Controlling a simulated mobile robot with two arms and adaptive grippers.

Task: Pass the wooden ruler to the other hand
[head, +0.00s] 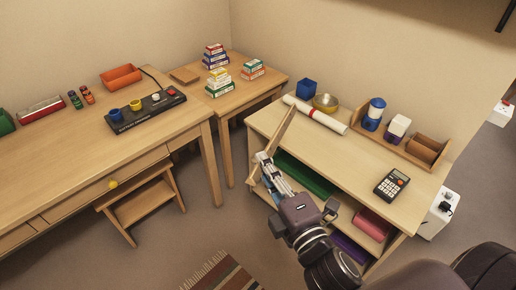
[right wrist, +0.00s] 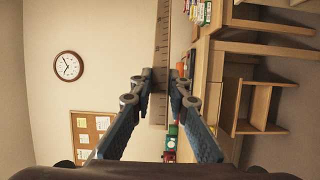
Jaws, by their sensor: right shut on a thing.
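The wooden ruler (head: 284,126) is a long, flat, pale strip held in the air at a slant in the head view, in front of the right-hand desk. My right gripper (head: 263,160) is shut on it, toward the ruler's lower end. In the right wrist view the ruler (right wrist: 162,42) stands upright between the two fingertips of the right gripper (right wrist: 160,82), with dark tick marks along one edge. Its upper end runs out of that view. My left gripper is in neither view.
The long desk (head: 60,165) at left bears a black power panel (head: 146,110). A stool (head: 143,203) stands before it. Floor between desks is open.

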